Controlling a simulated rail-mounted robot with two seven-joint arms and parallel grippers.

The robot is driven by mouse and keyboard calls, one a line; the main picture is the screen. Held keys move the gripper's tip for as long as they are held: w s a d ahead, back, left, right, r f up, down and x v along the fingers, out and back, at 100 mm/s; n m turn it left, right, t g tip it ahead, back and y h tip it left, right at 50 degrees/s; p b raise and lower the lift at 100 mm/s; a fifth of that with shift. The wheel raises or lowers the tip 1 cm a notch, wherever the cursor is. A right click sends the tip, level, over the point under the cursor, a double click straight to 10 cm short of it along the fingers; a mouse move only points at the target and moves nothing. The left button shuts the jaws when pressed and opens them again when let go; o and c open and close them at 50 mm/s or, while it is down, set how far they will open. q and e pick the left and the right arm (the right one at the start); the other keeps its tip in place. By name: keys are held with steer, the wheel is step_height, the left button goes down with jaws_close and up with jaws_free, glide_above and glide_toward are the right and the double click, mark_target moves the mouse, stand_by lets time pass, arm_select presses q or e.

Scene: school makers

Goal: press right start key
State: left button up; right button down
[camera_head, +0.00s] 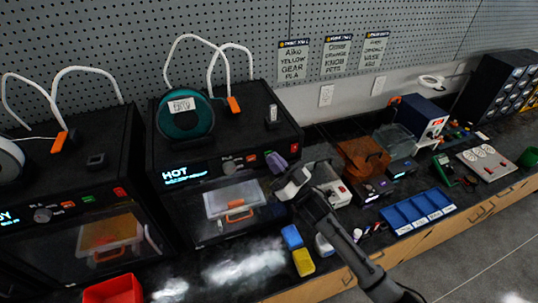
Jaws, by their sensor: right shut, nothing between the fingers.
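The right black printer (160,131) has a lit display reading HOT (186,174). On its front panel are a round knob (229,167), a small orange key (238,161), a green key (251,157) and a red key (267,153). My right gripper (287,180) is shut and empty, in front of the printer's right side, to the right of and below the green key in the picture. A gap shows between it and that key. A purple piece (276,162) shows beside the gripper; I cannot tell what it belongs to. My left gripper is not in view.
The left printer (90,183) has its own knob and keys. A red bin (114,289), blue block (292,237) and yellow block (303,262) lie in front. A blue tray (418,210), brown box (363,157) and clear box (395,141) stand to the right.

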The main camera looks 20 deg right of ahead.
steer(key=shift+w, duration=0.15)
stand_by(0.5)
steer(key=shift+s+p, duration=0.4)
steer(key=shift+s, duration=0.25)
steer(key=s+p, duration=0.3)
steer(key=s, duration=0.3)
stand_by(0.5)
